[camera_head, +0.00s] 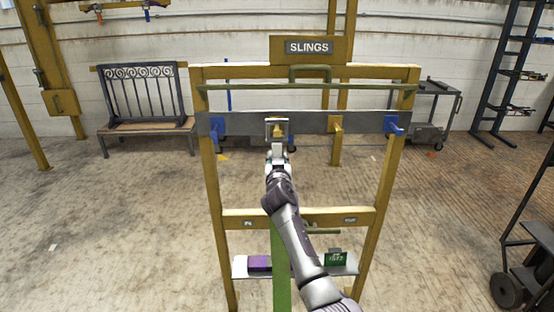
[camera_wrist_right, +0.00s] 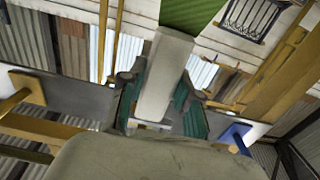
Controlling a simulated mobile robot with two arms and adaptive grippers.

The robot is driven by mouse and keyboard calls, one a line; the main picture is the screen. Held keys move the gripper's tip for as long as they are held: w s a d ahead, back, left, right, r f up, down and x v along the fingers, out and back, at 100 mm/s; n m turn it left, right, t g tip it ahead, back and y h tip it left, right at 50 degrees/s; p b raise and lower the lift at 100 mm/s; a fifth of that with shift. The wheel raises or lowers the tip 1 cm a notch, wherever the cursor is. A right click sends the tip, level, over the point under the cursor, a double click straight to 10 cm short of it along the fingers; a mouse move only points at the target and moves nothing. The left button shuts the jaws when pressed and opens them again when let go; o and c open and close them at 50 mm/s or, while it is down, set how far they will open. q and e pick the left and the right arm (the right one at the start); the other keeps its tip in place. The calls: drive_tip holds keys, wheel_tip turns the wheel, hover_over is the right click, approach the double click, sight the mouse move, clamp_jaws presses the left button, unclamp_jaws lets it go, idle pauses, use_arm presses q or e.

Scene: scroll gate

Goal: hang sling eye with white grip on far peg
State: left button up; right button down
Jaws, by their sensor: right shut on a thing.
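My right gripper (camera_head: 278,152) is shut on the white grip (camera_wrist_right: 166,80) of the sling, in front of the rack's grey rail (camera_head: 306,122). The sling's green strap (camera_head: 280,272) hangs below my arm; it also shows above the grip in the right wrist view (camera_wrist_right: 192,14). A pale square loop, apparently the sling eye (camera_head: 268,125), frames a yellow peg (camera_head: 278,131). I cannot tell whether the peg passes through it. Other pegs are blue at left (camera_head: 217,125), yellow (camera_head: 336,123), and blue at right (camera_head: 393,125). My left gripper is not in view.
The yellow rack (camera_head: 208,190) carries a SLINGS sign (camera_head: 309,48). Its lower shelf (camera_head: 240,268) holds a purple box (camera_head: 260,263) and a green box (camera_head: 335,259). A bench (camera_head: 147,130) and dark cart (camera_head: 430,105) stand behind. Floor is open at left.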

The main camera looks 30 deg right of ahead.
drive_tip(key=shift+r, duration=0.15)
drive_tip(key=p+v, duration=0.2)
drive_tip(key=v, duration=0.5)
idle(0.8)
drive_tip(key=shift+p+v, duration=0.7)
drive_tip(key=shift+v, duration=1.85)
drive_tip(key=shift+a, duration=0.1)
